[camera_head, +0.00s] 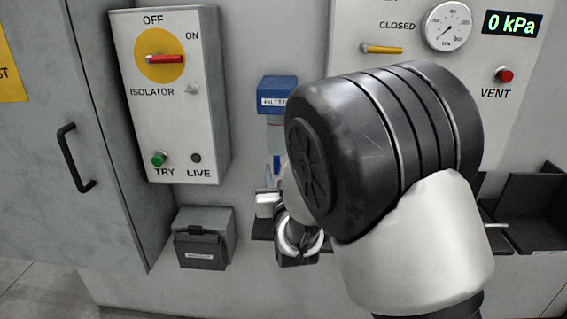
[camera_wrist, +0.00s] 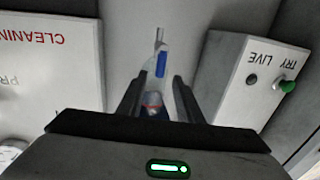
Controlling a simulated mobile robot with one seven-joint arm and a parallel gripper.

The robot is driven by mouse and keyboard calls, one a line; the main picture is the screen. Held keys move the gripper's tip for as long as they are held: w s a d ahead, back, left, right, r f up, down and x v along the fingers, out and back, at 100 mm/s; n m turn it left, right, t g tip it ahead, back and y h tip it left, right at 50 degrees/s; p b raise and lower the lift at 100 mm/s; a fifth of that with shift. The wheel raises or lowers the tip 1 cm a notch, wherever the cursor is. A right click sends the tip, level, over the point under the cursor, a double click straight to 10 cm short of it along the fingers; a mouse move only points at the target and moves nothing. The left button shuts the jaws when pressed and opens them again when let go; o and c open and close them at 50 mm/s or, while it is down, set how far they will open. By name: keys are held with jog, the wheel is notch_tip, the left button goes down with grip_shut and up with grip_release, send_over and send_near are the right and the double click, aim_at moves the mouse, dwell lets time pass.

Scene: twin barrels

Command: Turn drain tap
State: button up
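The filter has a blue top (camera_head: 278,92) marked FILTER and a pale clear bowl (camera_head: 274,132); my arm covers its right side. A small blue lever, apparently the drain tap (camera_head: 277,164), shows under the bowl. In the wrist view the blue tap (camera_wrist: 161,65) sits by a thin metal spout (camera_wrist: 159,38), beyond the bowl's red line. My gripper (camera_wrist: 157,85) is open, with one dark finger on each side of the bowl and tap in that picture. I cannot tell whether either finger touches. In the head view my arm mostly hides the gripper.
The gauge panel (camera_head: 409,70) reads 0 kPa and has a yellow handle (camera_head: 382,49). Dark trays (camera_head: 530,212) are at right.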

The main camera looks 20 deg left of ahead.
aim_at(276, 162)
jog(key=shift+x, duration=1.95)
grip_shut()
jog(key=shift+a, duration=0.1)
jog(key=shift+s+a+f+n+g+h+p, duration=0.15)
jog(key=shift+a+f+n+h+p, duration=0.5)
jog(key=shift+n+p, duration=1.4)
jog(key=shift+s+a+f+n+g+h+p, duration=0.2)
jog(key=shift+a+f+n+h+p, duration=0.5)
jog(key=shift+n, duration=2.45)
jog(key=shift+s+a+f+n+g+h+p, duration=0.15)
jog(key=shift+a+f+n+h+p, duration=0.4)
jog(key=shift+n+p, duration=1.6)
jog(key=shift+a+r+n+b, duration=0.1)
jog(key=shift+a+n+b, duration=0.15)
jog(key=shift+n+b, duration=0.25)
